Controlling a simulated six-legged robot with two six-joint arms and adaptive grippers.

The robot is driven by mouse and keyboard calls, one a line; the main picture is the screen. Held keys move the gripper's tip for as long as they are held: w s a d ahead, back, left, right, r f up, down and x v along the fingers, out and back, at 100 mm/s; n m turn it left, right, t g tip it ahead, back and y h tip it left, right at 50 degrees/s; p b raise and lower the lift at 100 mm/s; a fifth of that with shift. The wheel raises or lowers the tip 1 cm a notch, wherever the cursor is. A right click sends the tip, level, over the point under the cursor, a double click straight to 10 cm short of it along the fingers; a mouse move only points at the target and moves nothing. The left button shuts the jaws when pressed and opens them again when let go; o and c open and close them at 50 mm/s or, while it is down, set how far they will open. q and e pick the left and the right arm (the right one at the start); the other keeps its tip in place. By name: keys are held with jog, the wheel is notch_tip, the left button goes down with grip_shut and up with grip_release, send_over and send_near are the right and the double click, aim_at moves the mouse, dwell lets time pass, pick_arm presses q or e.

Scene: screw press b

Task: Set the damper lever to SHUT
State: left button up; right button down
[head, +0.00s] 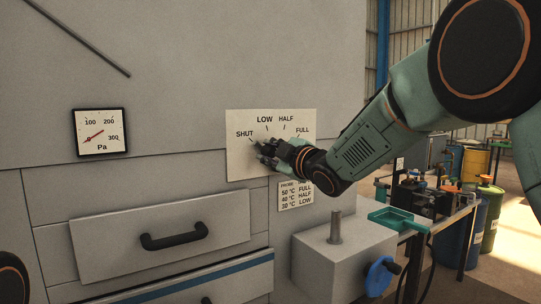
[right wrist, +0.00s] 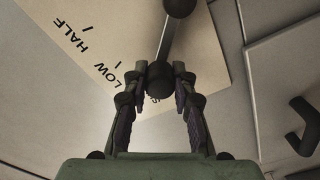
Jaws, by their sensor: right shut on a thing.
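The damper plate (head: 240,160) is a pale panel on the grey wall, marked SHUT, LOW, HALF and FULL in an arc. My right gripper (head: 264,153) is at its lower middle and hides the lever in the head view. In the right wrist view the damper lever (right wrist: 167,42) runs from a dark round hub to a dark knob (right wrist: 160,78). The fingers of my right gripper (right wrist: 161,72) are shut on the knob from both sides. The lever points towards the SHUT label, which the fingers and knob partly hide. My left gripper is out of view.
A pressure gauge (head: 101,132) and a drawer (head: 160,237) with a black handle are to the left. Below the plate is a small temperature card (head: 296,194). A grey box (head: 335,262) with a blue handwheel (head: 380,276) juts out below my right arm.

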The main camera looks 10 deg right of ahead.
jog(key=shift+f, duration=0.25)
jog(key=c, duration=1.4)
grip_release()
jog(key=o, duration=0.3)
jog(key=shift+r, duration=0.15)
jog(key=v, duration=1.2)
